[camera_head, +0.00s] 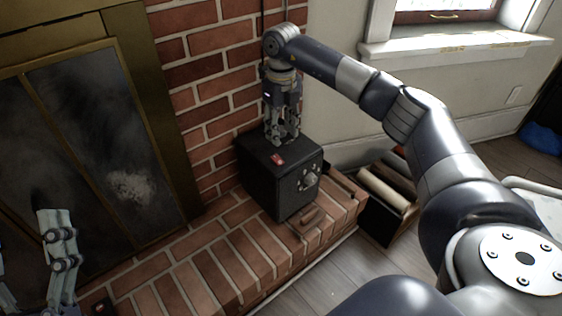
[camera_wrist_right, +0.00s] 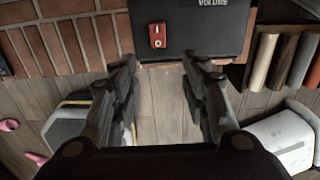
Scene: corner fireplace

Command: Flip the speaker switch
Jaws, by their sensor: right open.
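A black box-shaped speaker (camera_head: 270,178) stands on the brick hearth, with a round knob on its front face. Its small red switch (camera_head: 277,159) is on the top face, near the front edge. The switch also shows in the right wrist view (camera_wrist_right: 157,36), ahead of the fingers. My right gripper (camera_head: 282,138) points down just above the top of the speaker, behind the switch in the head view. In the right wrist view its two fingers (camera_wrist_right: 158,75) are apart with nothing between them. My left gripper (camera_head: 58,240) is partly in view at the lower left, far from the speaker.
The brick hearth (camera_head: 215,258) runs along the glass-doored fireplace (camera_head: 100,150). A brick wall stands close behind the speaker. A dark crate with rolled or log-like pieces (camera_head: 385,188) is on the floor at right. Small brown pieces lie in front of the speaker.

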